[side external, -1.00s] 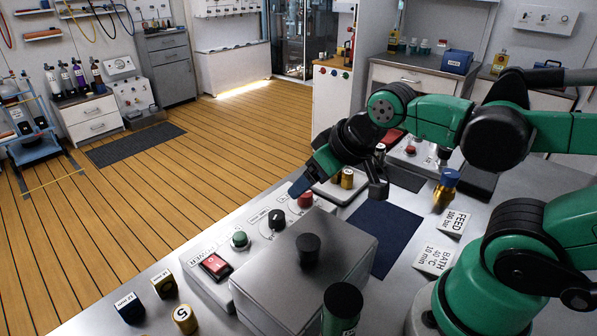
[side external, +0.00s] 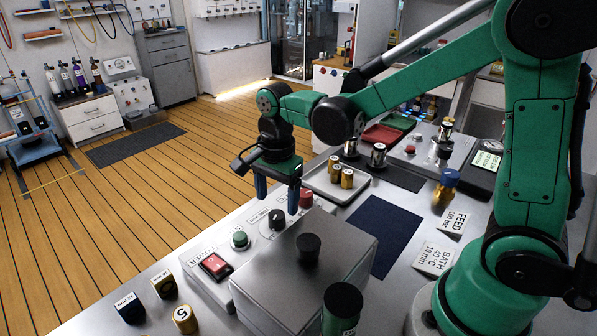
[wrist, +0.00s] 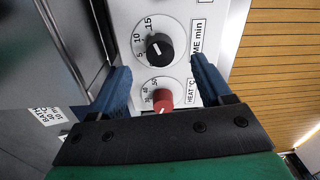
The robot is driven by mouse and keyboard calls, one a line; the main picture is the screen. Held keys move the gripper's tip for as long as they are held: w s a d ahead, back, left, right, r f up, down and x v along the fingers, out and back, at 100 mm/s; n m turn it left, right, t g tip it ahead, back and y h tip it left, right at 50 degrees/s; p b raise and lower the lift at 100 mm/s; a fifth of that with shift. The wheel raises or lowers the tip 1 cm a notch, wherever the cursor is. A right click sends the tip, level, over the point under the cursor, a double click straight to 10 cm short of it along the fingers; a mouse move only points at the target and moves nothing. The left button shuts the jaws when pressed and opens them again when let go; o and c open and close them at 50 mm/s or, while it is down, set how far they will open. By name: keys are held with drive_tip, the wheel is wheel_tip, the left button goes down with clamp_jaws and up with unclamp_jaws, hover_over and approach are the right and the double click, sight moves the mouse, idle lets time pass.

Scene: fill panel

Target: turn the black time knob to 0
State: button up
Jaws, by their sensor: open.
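The black time knob (side external: 277,219) sits on the sloped front panel, between a green button and the red heat knob (side external: 305,198). In the wrist view, the black knob (wrist: 160,47) has a dial marked 5, 10, 15 and the label "TIME min". A short white mark shows on it; its exact reading is too small to tell. My gripper (side external: 277,203) is open and empty, its blue fingers pointing down above the panel near both knobs. In the wrist view, my gripper (wrist: 160,65) has a finger on each side, with the red knob (wrist: 162,98) nearer its palm. Neither finger visibly touches a knob.
A grey box with a black top knob (side external: 308,249) stands close beside the panel. A red power switch (side external: 215,266) and the green button (side external: 240,240) are on the same panel. A tray (side external: 366,188) with brass cylinders lies behind. A dark blue mat (side external: 397,240) is clear.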

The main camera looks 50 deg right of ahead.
sight(277, 214)
drive_tip(key=shift+f, duration=1.95)
clamp_jaws()
